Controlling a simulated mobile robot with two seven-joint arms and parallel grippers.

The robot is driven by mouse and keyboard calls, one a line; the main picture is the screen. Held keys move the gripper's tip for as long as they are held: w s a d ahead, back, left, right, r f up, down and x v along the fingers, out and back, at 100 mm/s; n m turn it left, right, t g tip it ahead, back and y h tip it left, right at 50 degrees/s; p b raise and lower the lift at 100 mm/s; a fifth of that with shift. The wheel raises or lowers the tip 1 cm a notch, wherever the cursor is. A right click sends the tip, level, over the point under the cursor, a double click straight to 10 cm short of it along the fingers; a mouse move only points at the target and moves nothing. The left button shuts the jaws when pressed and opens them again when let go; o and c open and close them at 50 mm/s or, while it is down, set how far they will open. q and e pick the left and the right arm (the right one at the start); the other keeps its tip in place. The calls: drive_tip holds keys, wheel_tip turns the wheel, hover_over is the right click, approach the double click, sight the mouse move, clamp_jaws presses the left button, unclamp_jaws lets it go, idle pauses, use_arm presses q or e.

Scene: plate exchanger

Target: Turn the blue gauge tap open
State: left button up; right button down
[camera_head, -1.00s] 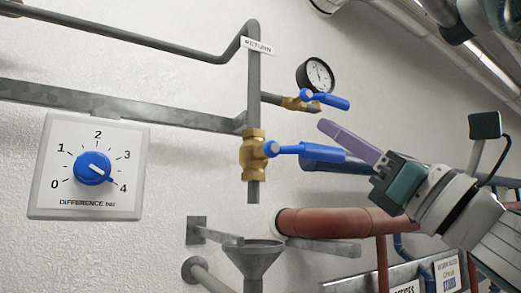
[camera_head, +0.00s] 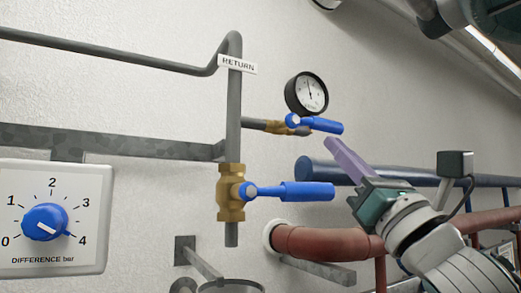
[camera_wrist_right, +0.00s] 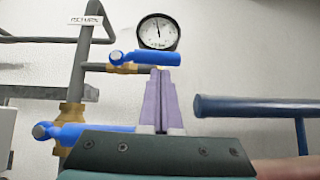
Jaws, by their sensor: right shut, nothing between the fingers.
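The blue gauge tap (camera_head: 318,124) is the small upper lever on the brass valve (camera_head: 277,127) of the thin side pipe, just below the round gauge (camera_head: 307,94). Its lever points right, roughly in line with that pipe. In the right wrist view the tap (camera_wrist_right: 146,58) shows just above the fingertips. My right gripper (camera_head: 330,143) is shut and empty, its purple fingers pointing up and left, just below the lever's right end. I cannot tell whether the fingertips touch the lever. My left gripper is not in view.
A larger blue lever (camera_head: 300,191) on the lower brass valve (camera_head: 231,192) sticks out left of my right gripper. A blue pipe (camera_head: 315,171) and a red pipe (camera_head: 330,243) run behind it. The DIFFERENCE dial (camera_head: 45,221) is far left, above it a grey rail (camera_head: 110,143).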

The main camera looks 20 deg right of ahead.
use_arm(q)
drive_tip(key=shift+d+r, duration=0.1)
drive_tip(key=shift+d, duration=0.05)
use_arm(e)
drive_tip(key=shift+w+r, duration=0.1)
drive_tip(key=shift+w, duration=0.1)
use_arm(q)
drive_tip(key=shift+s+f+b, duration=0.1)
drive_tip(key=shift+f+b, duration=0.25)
use_arm(e)
drive_tip(key=shift+s+d+r+n+y, duration=0.1)
drive_tip(key=shift+r+n+y, duration=0.6)
drive_tip(key=shift+n+y, duration=0.2)
